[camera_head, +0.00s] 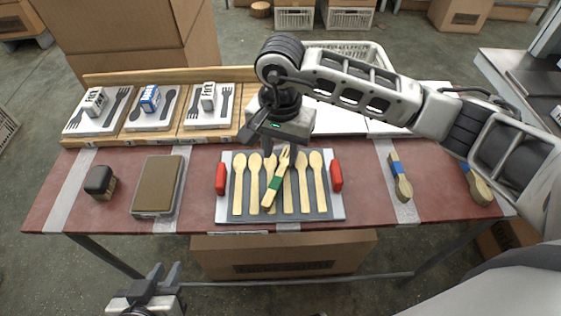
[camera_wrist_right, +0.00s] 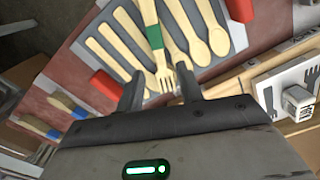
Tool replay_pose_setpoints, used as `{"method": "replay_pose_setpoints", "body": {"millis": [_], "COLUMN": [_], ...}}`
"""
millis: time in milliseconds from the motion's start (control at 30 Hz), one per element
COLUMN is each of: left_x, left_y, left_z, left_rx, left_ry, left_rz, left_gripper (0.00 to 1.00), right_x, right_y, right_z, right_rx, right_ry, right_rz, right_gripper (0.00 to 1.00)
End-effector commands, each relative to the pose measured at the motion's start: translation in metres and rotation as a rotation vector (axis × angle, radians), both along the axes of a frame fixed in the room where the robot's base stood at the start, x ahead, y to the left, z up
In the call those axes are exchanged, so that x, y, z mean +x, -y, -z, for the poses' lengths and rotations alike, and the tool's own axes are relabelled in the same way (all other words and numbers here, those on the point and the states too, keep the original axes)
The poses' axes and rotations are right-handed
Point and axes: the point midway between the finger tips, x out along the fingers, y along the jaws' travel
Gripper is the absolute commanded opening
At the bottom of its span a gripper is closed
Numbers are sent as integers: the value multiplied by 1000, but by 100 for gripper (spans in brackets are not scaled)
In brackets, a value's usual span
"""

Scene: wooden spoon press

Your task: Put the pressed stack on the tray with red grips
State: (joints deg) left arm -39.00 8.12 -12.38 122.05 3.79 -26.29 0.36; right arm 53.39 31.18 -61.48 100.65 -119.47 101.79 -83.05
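The tray with red grips (camera_head: 224,212) lies at the middle front of the red table, with several wooden spoons (camera_head: 238,185) in a row on it. A fork-topped stack with a green band (camera_head: 275,182) lies slanted across the spoons; it also shows in the right wrist view (camera_wrist_right: 152,38). My right gripper (camera_head: 282,148) is just above the tray's far side. In the right wrist view its fingers (camera_wrist_right: 162,90) stand apart on both sides of the fork tines, with gaps. My left gripper (camera_head: 160,277) is open and empty, low in front of the table.
A black-topped brush (camera_head: 100,182) and a brown pad in a grey case (camera_head: 158,185) lie at left. My right arm spans the right side.

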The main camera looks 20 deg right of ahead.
Motion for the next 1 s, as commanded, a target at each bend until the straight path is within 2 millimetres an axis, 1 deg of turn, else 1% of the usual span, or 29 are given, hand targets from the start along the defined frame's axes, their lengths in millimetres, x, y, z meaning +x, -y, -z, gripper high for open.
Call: {"method": "replay_pose_setpoints", "body": {"millis": [33, 100, 200, 300, 400, 567, 1000], "left_x": [0, 0, 0, 0, 1, 0, 0], "left_y": [0, 0, 0, 1, 1, 1, 1], "left_z": [2, 3, 4, 3, 2, 2, 1], "left_rx": [-1, -3, -6, -8, -10, -10, -10], "left_ry": [-1, -1, -1, 0, 3, 3, 3], "left_rz": [0, -1, 0, -1, -2, -2, -3], "left_gripper": [23, 23, 23, 23, 23, 23, 23], "right_x": [2, 1, 1, 1, 0, 0, 0], "right_y": [0, 0, 0, 0, 0, 0, 0], "right_z": [-12, -27, -44, -57, -65, -68, -67], "right_rx": [1, 0, 0, 0, 0, -1, 0], "right_ry": [7, 6, 4, 1, 0, -1, -1], "right_rz": [1, -1, 1, 0, 1, 1, 1], "right_gripper": [37, 37, 37, 37, 37, 37, 37]}}
